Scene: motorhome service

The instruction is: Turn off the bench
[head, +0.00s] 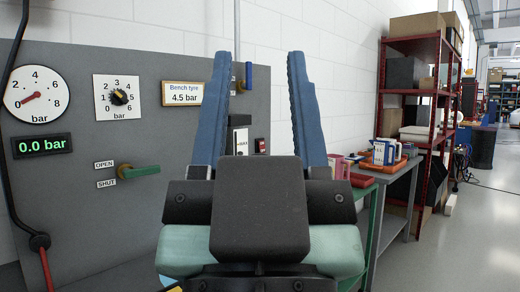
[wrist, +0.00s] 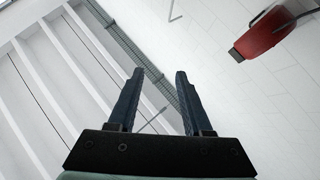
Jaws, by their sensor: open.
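The bench's grey panel (head: 75,85) fills the left of the head view. A round gauge (head: 36,94) has its red needle near 0, and a green display (head: 42,146) reads 0.0 bar. A black knob (head: 119,97) sits on a 0 to 6 bar scale. A green lever (head: 139,171) points right, roughly level, beside OPEN and SHUT labels. A small red switch (head: 260,145) shows between my fingers; its position is too small to tell. My gripper (head: 260,60) is open and empty, raised in front of the panel; it also shows in the wrist view (wrist: 159,73).
A sign (head: 183,94) reads Bench tyre 4.5 bar. A blue handle (head: 248,75) shows behind my fingers. Right of it are a grey table (head: 392,172) with boxes and a red shelf rack (head: 437,100). A red object (wrist: 264,35) hangs in the wrist view.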

